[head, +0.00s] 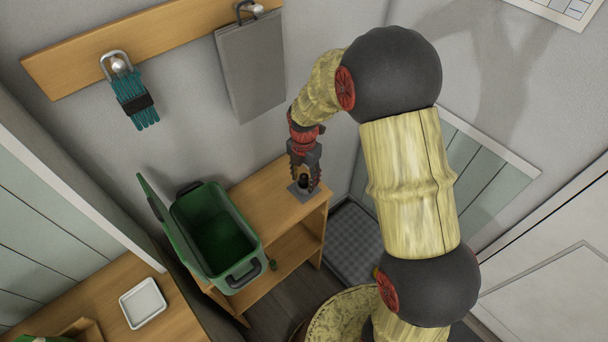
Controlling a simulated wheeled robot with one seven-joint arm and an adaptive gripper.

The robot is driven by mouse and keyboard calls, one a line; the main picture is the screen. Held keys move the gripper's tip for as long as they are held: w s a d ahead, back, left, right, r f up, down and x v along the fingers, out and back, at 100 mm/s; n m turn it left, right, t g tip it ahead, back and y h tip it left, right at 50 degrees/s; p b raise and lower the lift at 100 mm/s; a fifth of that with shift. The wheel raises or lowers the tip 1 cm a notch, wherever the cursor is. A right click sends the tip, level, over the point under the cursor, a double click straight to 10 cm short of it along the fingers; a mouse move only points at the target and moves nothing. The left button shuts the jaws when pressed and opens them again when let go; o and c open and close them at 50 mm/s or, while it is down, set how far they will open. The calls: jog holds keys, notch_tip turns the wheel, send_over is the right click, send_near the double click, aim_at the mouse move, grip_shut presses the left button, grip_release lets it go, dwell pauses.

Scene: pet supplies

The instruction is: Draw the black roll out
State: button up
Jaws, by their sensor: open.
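The black roll (304,181) stands upright on a small grey base (301,193) at the right end of the wooden shelf. Only its top and part of its side show, because the fingers partly cover it. My gripper (305,182) points down over the roll, with its open fingers around it. I cannot tell whether the fingers touch it.
A green bin (250,255) with its lid raised stands left of the roll on the wooden shelf (262,195). A white tray (143,303) lies on the lower left surface.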

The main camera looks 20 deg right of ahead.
aim_at(304, 176)
jog(key=c, duration=0.3)
jog(key=c, duration=0.8)
grip_shut()
jog(key=shift+r+p, duration=2.1)
jog(key=shift+r, duration=0.95)
